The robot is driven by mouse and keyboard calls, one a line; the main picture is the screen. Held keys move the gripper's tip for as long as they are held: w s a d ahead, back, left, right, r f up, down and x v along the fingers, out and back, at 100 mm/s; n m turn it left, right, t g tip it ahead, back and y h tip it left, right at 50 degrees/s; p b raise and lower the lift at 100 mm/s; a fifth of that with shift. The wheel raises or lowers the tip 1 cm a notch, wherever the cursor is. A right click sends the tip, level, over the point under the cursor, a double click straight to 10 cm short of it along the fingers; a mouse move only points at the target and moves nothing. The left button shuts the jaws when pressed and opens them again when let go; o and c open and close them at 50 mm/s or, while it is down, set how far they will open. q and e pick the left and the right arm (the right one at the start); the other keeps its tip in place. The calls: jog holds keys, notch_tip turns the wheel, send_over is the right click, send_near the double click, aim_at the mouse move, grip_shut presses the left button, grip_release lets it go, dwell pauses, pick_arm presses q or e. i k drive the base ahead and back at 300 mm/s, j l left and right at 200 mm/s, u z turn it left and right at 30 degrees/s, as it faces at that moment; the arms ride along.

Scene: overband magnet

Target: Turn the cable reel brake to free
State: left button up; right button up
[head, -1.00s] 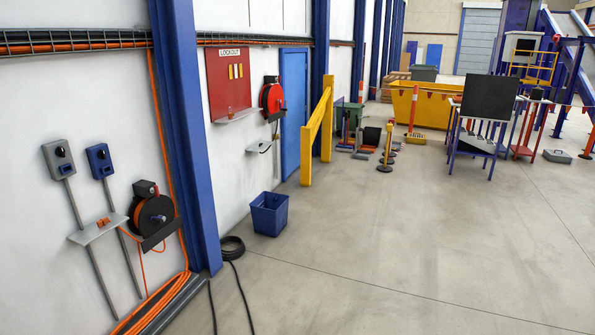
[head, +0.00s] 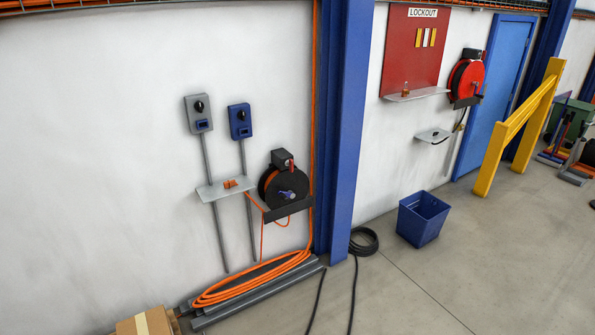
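Two cable reels hang on the white wall in the head view. The nearer one, a black reel (head: 271,189) with orange cable, has a dark box (head: 282,158) with a small red part on top and a blue-grey knob (head: 287,194) at its hub. It sits left of the blue column. The farther one, a red reel (head: 468,80), hangs right of the lockout board. The brake setting of either reel is too small to read. Neither of my grippers is in view.
A grey switch box (head: 198,114) and a blue switch box (head: 240,121) are on the wall above a small shelf (head: 224,188). Coiled orange cable (head: 250,284), grey pipes and a cardboard box (head: 146,322) lie below. A blue bin (head: 422,219) and black hose (head: 364,241) are on the floor.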

aim_at(289, 162)
jog(key=i+l+u, duration=0.25)
jog(key=i+l, duration=0.15)
jog(key=i, duration=0.35)
jog(key=i+l+u, duration=0.3)
jog(key=i+l, duration=0.25)
jog(key=i, duration=0.15)
jog(key=i+l+u, duration=0.25)
jog(key=i+l, duration=0.4)
jog(key=i+l+u, duration=0.3)
jog(key=i+l, duration=0.25)
jog(key=l, duration=0.35)
